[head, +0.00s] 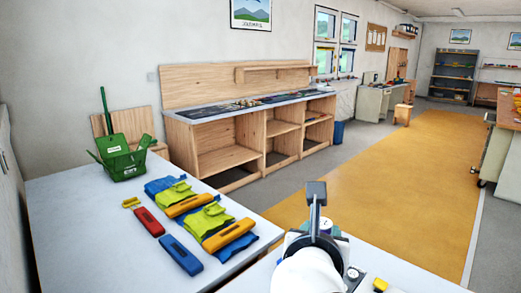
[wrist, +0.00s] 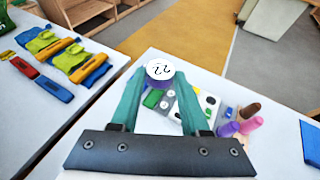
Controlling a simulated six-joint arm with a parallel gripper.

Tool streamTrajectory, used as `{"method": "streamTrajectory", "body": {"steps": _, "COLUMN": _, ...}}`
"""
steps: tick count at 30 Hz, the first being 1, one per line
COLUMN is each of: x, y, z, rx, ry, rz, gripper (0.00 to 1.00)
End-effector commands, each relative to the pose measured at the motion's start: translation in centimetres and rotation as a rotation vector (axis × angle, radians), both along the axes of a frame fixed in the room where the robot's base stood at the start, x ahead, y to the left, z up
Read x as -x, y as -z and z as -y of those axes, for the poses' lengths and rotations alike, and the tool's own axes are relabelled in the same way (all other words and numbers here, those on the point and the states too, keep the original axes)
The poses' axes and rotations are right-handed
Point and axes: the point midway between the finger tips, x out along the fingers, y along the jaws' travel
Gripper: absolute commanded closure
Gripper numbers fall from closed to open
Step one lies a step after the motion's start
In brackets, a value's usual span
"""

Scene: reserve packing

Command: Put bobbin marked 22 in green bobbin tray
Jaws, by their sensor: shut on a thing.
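My gripper (wrist: 158,85) is shut on a bobbin (wrist: 160,70) with a white top and a purple side. The mark on its top is seen at an angle and looks like 22. The bobbin is held between the fingertips above the near table. In the head view my gripper (head: 318,222) hides most of it, and a purple-and-white bit of the bobbin (head: 327,228) shows beside the fingers. A green container (head: 124,165) with white labels stands at the far end of the left table. Whether it is the bobbin tray I cannot tell.
Below the bobbin is a pale holder (wrist: 210,101) with round and coloured parts. Purple (wrist: 228,130), pink (wrist: 250,125) and brown (wrist: 250,111) pieces lie beside it. Folded cloths (head: 185,197), a red case (head: 149,221) and a blue case (head: 181,255) lie on the left table.

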Motion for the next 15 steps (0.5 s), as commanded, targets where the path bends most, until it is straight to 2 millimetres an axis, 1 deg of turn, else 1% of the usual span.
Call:
{"method": "streamTrajectory", "body": {"steps": 2, "x": 0.1, "y": 0.0, "z": -0.5, "rx": 0.002, "ry": -0.013, "rz": -0.002, "gripper": 1.0}}
{"method": "streamTrajectory", "body": {"steps": 4, "x": -0.7, "y": 1.0, "z": 0.0, "rx": 0.004, "ry": 0.017, "rz": -0.008, "gripper": 1.0}}
{"method": "streamTrajectory", "body": {"steps": 5, "x": -1.4, "y": 1.7, "z": 0.5, "rx": 0.006, "ry": 0.04, "rz": -0.009, "gripper": 1.0}}
{"method": "streamTrajectory", "body": {"steps": 7, "x": -3.2, "y": 3.9, "z": 1.8, "rx": 0.007, "ry": 0.109, "rz": -0.013, "gripper": 1.0}}
{"method": "streamTrajectory", "body": {"steps": 8, "x": -4.1, "y": 5.1, "z": 2.5, "rx": 0.008, "ry": 0.144, "rz": -0.014, "gripper": 1.0}}
{"method": "streamTrajectory", "body": {"steps": 9, "x": -5.3, "y": 6.8, "z": 3.5, "rx": 0.008, "ry": 0.191, "rz": -0.014, "gripper": 1.0}}
{"method": "streamTrajectory", "body": {"steps": 11, "x": -7.1, "y": 9.7, "z": 5.1, "rx": 0.009, "ry": 0.26, "rz": -0.015, "gripper": 1.0}}
{"method": "streamTrajectory", "body": {"steps": 12, "x": -8.2, "y": 11.9, "z": 6.3, "rx": 0.008, "ry": 0.303, "rz": -0.015, "gripper": 1.0}}
{"method": "streamTrajectory", "body": {"steps": 14, "x": -9.7, "y": 15.2, "z": 7.9, "rx": 0.008, "ry": 0.356, "rz": -0.013, "gripper": 1.0}}
{"method": "streamTrajectory", "body": {"steps": 15, "x": -10.5, "y": 17.4, "z": 8.9, "rx": 0.008, "ry": 0.385, "rz": -0.011, "gripper": 1.0}}
